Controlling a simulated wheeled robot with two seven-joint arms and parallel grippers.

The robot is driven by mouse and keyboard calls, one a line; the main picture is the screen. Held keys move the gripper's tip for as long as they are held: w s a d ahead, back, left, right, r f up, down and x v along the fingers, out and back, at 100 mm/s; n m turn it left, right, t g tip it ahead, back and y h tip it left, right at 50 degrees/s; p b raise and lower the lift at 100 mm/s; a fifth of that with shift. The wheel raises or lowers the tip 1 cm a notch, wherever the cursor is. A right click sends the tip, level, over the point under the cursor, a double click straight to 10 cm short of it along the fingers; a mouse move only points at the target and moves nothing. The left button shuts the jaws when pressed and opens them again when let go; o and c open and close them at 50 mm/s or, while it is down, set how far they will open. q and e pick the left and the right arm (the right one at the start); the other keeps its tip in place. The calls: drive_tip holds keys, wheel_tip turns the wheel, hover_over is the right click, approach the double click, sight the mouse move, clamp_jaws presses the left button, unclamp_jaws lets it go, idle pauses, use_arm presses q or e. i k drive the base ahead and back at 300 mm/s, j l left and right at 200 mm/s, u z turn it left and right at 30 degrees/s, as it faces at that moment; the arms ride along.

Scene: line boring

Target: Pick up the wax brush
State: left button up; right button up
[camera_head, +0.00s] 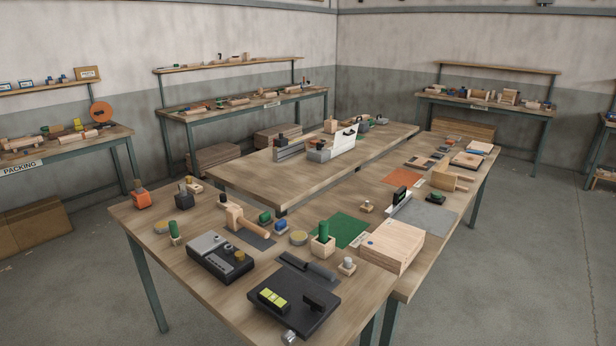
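I cannot tell for certain which item is the wax brush. Among the small upright items on the near table, a green-topped piece (174,232) stands at the left, by the dark box. A green cylinder (323,232) stands in a light wooden block beside the green mat. A small pale-topped piece on a wooden base (347,266) stands to the right of the dark bars. All are too small to make out bristles. Neither of my grippers shows in the head view, and nothing is seen being held.
The near table (140,222) is crowded: a dark control box (220,258), a black plate with yellow pieces (294,299), a green mat (342,229), and a wooden box (392,246). A machine (318,151) stands on the table behind. Open floor (530,260) lies at right.

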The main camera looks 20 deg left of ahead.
sight(175, 237)
drive_tip(key=u, duration=1.35)
